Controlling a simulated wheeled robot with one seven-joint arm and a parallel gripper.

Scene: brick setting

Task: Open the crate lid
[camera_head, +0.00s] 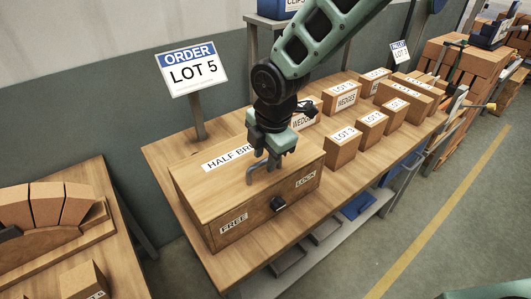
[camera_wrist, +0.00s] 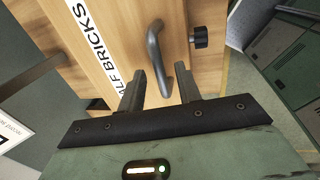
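The wooden crate (camera_head: 205,194) stands on the bench with its lid down. The lid carries a HALF BRICKS label and a dark bar handle (camera_wrist: 154,45). A black knob (camera_head: 278,203) is on the crate's front between the FREE and LOCK labels; it also shows in the wrist view (camera_wrist: 200,37). I cannot tell which label the knob points to. My gripper (camera_head: 266,160) is over the lid, pointing down. In the wrist view its fingers (camera_wrist: 160,88) are apart, with the handle's near part between them. I cannot tell whether they touch it.
Several labelled boxes (camera_head: 341,148) stand right of the crate on the bench. An ORDER LOT 5 sign (camera_head: 192,68) stands behind it. Another bench with a brick arch (camera_head: 48,205) is at left. Open floor (camera_head: 440,230) lies at the front right.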

